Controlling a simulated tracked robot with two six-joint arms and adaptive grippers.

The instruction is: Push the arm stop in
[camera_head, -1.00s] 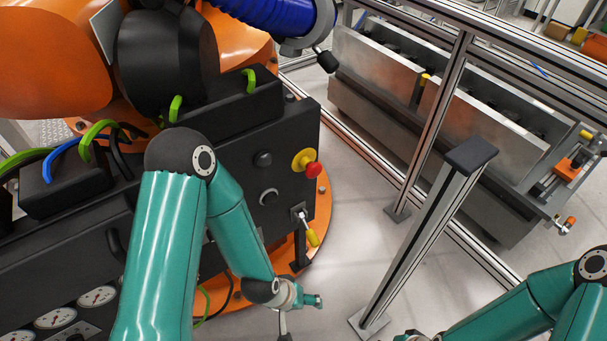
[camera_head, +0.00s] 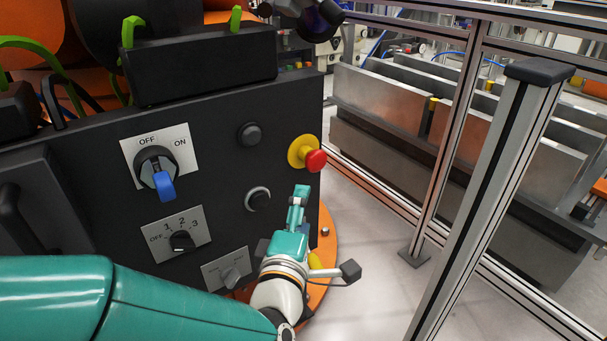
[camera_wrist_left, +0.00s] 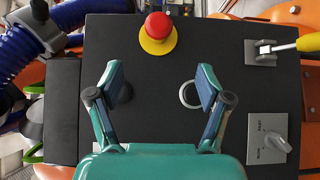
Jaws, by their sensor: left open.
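The arm stop is a red mushroom button on a yellow round base (camera_head: 315,160), near the right edge of the black control panel (camera_head: 215,105). In the left wrist view the red button (camera_wrist_left: 157,26) stands at the top centre, above the fingertips. My left gripper (camera_head: 300,195) is just below it in the head view, pointing up along the panel. Its two fingers are spread and empty in the wrist view (camera_wrist_left: 160,78), apart from the button. My right gripper is in neither current view.
The panel also carries a blue OFF/ON switch (camera_head: 160,172), a black knob (camera_head: 250,133), a ringed button (camera_head: 257,198) and a 1-2-3 selector (camera_head: 182,240). A yellow-handled lever (camera_wrist_left: 308,42) sits at the wrist view's right. A metal fence post (camera_head: 490,190) stands right of the panel.

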